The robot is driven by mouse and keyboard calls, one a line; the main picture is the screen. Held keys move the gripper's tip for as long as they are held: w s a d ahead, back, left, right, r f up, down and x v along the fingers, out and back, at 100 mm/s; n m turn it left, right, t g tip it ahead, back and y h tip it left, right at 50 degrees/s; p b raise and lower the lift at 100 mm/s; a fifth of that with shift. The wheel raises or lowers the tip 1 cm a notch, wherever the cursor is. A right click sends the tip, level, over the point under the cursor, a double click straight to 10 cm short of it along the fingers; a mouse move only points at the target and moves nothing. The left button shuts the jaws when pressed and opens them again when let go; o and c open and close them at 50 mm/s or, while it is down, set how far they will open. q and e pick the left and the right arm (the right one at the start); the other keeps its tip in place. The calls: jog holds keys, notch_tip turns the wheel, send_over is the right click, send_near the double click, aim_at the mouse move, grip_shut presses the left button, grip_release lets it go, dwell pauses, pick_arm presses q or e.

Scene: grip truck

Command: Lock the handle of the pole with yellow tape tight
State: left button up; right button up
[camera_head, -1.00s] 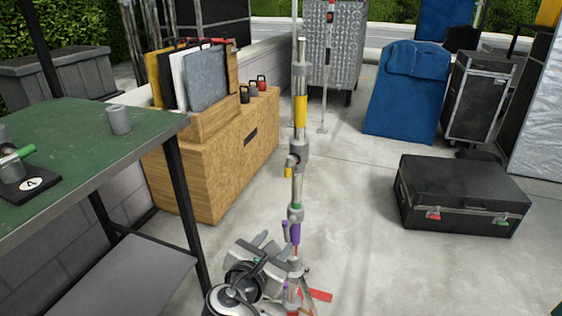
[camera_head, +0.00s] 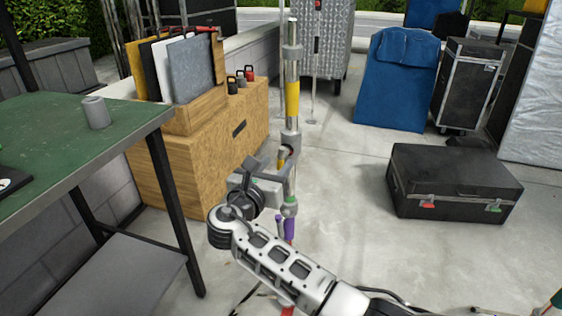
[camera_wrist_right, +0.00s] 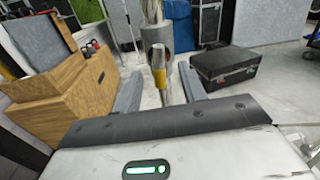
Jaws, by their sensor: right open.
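The metal pole with yellow tape (camera_head: 292,98) stands upright on the ground in the middle of the head view. Its clamp collar (camera_head: 287,150) carries a small yellow-ended handle (camera_head: 281,158), which hangs down beside the pole. In the right wrist view the handle (camera_wrist_right: 159,78) shows in front of the grey collar (camera_wrist_right: 157,42), between my fingers. My right gripper (camera_head: 269,173) is open and empty, with its fingers to either side of the handle; I cannot tell whether they touch it. A purple handle (camera_head: 289,228) sits lower on the pole. My left gripper is out of view.
A green-topped table (camera_head: 60,150) stands at the left, with a wooden cabinet (camera_head: 205,155) behind it. A black case (camera_head: 455,185) lies on the ground at the right. Concrete between pole and case is clear.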

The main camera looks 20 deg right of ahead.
aim_at(280, 160)
jog(key=x, duration=0.2)
jog(key=shift+w+d, duration=0.25)
jog(key=shift+w, duration=0.05)
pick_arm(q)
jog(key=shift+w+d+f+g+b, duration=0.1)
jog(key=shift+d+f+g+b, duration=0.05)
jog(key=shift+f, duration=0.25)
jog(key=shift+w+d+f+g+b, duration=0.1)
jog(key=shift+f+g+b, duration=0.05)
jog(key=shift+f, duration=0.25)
pick_arm(e)
jog(key=shift+w+d, duration=0.4)
jog(key=shift+w, duration=0.1)
grip_shut()
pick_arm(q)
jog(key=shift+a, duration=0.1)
